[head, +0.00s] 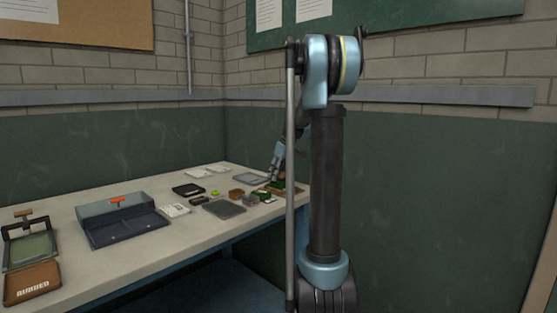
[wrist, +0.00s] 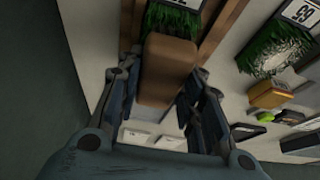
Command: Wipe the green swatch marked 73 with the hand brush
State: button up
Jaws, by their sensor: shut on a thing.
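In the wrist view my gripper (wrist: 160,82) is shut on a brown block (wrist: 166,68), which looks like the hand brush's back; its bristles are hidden. A green grass swatch (wrist: 172,22) lies at the block's far end, in a brown wooden frame (wrist: 222,28). Its card is cut off at the top, so I cannot read the number. I cannot tell whether the brush touches the grass. In the head view my gripper (head: 277,172) is low over the table's far right end, close to green turf (head: 278,184).
Another swatch (wrist: 272,52), with a pale centre and a numbered card, lies at right in the wrist view. On the table (head: 150,262) stand a grey tray (head: 224,208), a black dish (head: 188,190), a grey-blue bin (head: 125,228) and a brown tray marked RUBBED (head: 32,284).

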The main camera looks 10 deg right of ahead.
jog(key=shift+w+d, duration=0.4)
jog(key=shift+d, duration=0.2)
jog(key=shift+w+d, duration=0.35)
jog(key=shift+d, duration=0.25)
jog(key=shift+w+d+r, duration=0.1)
jog(key=shift+w+d, duration=0.05)
jog(key=shift+w, duration=0.05)
jog(key=shift+s+r, duration=0.1)
jog(key=shift+r, duration=0.7)
notch_tip(320, 180, up, 6)
